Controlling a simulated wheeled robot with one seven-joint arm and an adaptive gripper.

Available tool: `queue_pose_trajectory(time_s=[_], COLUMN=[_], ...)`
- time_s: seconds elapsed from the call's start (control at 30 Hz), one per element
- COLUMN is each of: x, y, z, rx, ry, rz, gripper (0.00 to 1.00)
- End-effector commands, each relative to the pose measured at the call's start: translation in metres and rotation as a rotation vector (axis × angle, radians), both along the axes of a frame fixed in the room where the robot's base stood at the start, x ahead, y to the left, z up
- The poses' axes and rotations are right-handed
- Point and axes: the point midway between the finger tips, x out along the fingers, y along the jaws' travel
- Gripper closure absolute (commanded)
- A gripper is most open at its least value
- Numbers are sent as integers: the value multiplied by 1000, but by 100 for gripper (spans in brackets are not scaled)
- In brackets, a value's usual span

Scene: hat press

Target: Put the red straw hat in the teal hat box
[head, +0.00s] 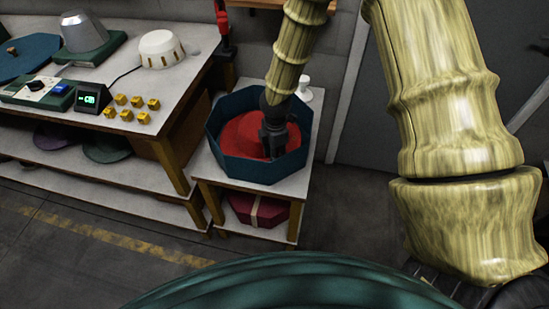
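The red straw hat (241,131) lies inside the open teal hat box (240,172), its crown and part of its brim showing. The box stands on a small white-topped table at the centre. My gripper (273,152) points down into the box at the right side of the hat, over its brim. My gripper and wrist cover part of the hat and the box's back wall. The fingertips are small and dark here; I cannot tell whether they hold the brim.
A maroon box with a pale ribbon (258,209) sits on the shelf below. A workbench (95,72) at the left holds a metal hat block (83,31), a white hat form (161,48), a control box and several yellow blocks. A small white object (304,90) stands behind the teal box. The floor in front is clear.

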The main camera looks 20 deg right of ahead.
Motion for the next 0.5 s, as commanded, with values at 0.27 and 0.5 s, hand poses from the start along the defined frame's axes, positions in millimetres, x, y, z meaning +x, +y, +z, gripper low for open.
queue_pose_trajectory(time_s=[0.27, 0.5], x=[-1, -2], y=[0, -1], z=[43, 69], rx=[1, 1], ry=[-1, -1], rz=[-1, 0], gripper=[65, 65])
